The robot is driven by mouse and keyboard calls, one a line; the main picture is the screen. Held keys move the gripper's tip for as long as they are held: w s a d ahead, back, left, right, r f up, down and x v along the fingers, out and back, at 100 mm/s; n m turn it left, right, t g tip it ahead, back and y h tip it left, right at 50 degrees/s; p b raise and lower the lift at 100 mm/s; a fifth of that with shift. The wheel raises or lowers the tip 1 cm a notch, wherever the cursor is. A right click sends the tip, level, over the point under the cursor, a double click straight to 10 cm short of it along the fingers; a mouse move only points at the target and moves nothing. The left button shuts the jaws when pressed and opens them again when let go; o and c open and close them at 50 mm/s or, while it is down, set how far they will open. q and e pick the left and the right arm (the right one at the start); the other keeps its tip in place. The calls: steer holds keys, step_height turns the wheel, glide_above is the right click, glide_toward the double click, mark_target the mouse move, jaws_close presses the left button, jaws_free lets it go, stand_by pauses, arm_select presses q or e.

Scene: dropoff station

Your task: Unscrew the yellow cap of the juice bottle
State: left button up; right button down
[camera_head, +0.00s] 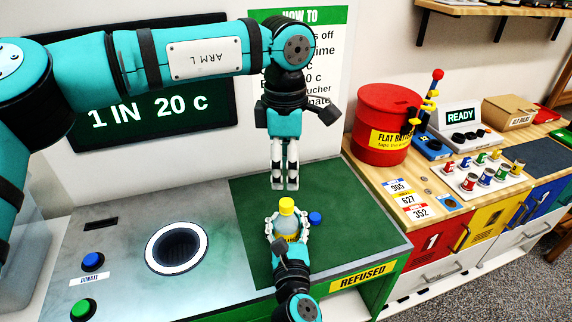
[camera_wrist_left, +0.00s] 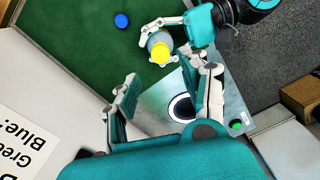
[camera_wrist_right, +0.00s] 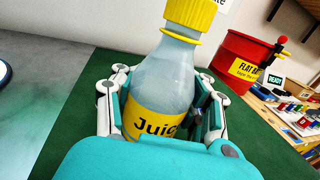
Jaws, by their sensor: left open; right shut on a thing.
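The juice bottle (camera_wrist_right: 165,85) is clear with a yellow label and stands upright on the green mat (camera_head: 250,200). Its yellow cap (camera_head: 286,205) is on the neck, and it also shows from above in the left wrist view (camera_wrist_left: 160,53). My right gripper (camera_head: 287,225) is shut on the bottle's body, its fingers on both sides, seen closely in the right wrist view (camera_wrist_right: 163,100). My left gripper (camera_head: 285,186) points down above and behind the bottle, apart from the cap. Its fingers show spread and empty in the left wrist view (camera_wrist_left: 168,85).
A blue cap (camera_head: 315,218) lies on the mat right of the bottle. A round hole (camera_head: 178,248) is in the grey counter to the left. A red bin (camera_head: 385,125) and batteries on a white rack (camera_head: 487,178) stand at the right.

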mark_target(286, 202)
arm_select(q)
steer(key=shift+f, duration=3.95)
jaws_close()
steer(key=n, duration=0.3)
steer(key=shift+n, duration=0.4)
steer(key=n, duration=0.4)
steer(key=shift+r, duration=0.2)
